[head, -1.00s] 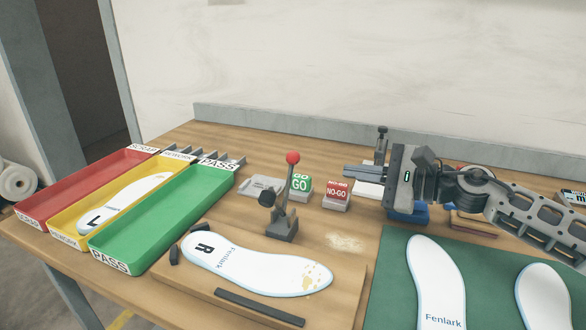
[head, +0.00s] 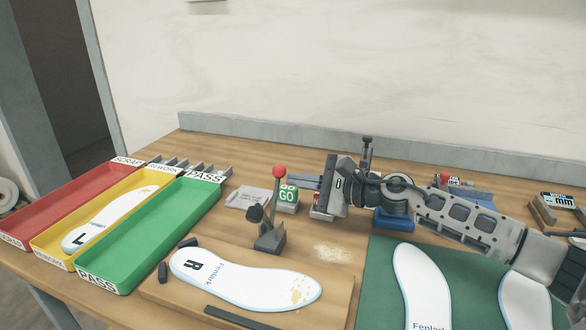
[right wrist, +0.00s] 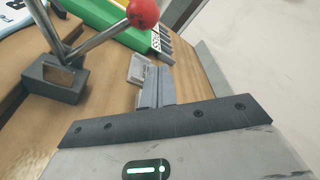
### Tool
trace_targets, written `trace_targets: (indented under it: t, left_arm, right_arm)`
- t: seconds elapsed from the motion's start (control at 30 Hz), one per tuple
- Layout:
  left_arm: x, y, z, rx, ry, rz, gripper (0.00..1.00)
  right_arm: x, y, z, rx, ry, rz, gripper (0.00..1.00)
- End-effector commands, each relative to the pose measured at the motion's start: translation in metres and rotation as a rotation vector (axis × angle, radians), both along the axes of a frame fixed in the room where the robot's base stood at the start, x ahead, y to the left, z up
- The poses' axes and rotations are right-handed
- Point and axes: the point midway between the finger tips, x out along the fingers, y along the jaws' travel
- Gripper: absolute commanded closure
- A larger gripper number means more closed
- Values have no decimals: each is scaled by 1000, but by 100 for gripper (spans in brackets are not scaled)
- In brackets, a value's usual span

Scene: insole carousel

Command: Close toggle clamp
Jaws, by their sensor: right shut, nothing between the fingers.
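The toggle clamp (head: 270,238) stands at the back edge of the wooden fixture board (head: 340,282). Its lever with a red ball knob (head: 278,171) points up, and its black tip (head: 255,213) is raised clear of the insole. A white insole marked R (head: 240,280) lies on the board. My right gripper (head: 297,181) is shut and empty, its fingers pointing left just right of the knob, apart from it as far as I can tell. In the right wrist view the fingers (right wrist: 155,88) are together, with the red knob (right wrist: 143,12) beyond them at upper left. My left gripper is not in view.
A green GO block (head: 286,199) and a partly hidden NO-GO block (head: 320,207) stand behind the clamp. Red, yellow and green trays (head: 122,282) are at left. A green mat (head: 380,290) with insoles lies at right.

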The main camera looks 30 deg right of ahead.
Motion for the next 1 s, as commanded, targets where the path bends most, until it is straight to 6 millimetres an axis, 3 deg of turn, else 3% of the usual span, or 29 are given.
trace_targets:
  t: [0.1, 0.4, 1.0]
  left_arm:
    - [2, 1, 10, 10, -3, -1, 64]
    - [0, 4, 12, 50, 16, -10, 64]
    - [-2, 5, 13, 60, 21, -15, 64]
  right_arm:
    - [9, 10, 7, -2, -2, 3, 100]
    - [-13, 24, 25, -3, 1, 4, 100]
    - [-12, 34, 29, -15, -16, 15, 100]
